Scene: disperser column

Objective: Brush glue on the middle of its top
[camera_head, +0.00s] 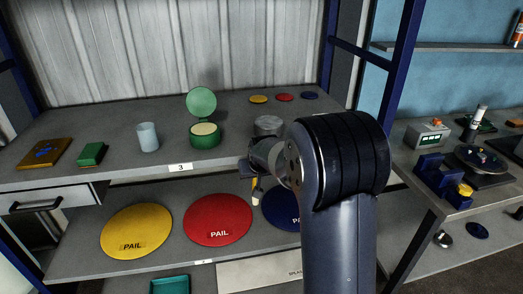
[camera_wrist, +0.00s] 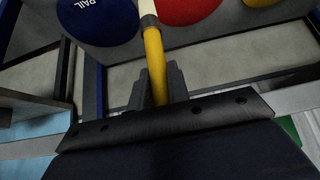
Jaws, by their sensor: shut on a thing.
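My arm hides most of the gripper there. A green pot (camera_head: 205,141) with its round lid (camera_head: 201,102) standing open holds something cream-coloured. It stands on the upper shelf, left of my gripper. A grey round block (camera_head: 268,125) stands behind my gripper, partly hidden by my arm. I cannot tell which thing "its top" means.
A pale cup (camera_head: 148,137), a green block (camera_head: 91,154) and a brown board (camera_head: 45,152) stand left on the upper shelf. Small yellow, red and blue discs lie at the back. Large yellow (camera_head: 136,230), red (camera_head: 218,219) and blue pail discs lie below.

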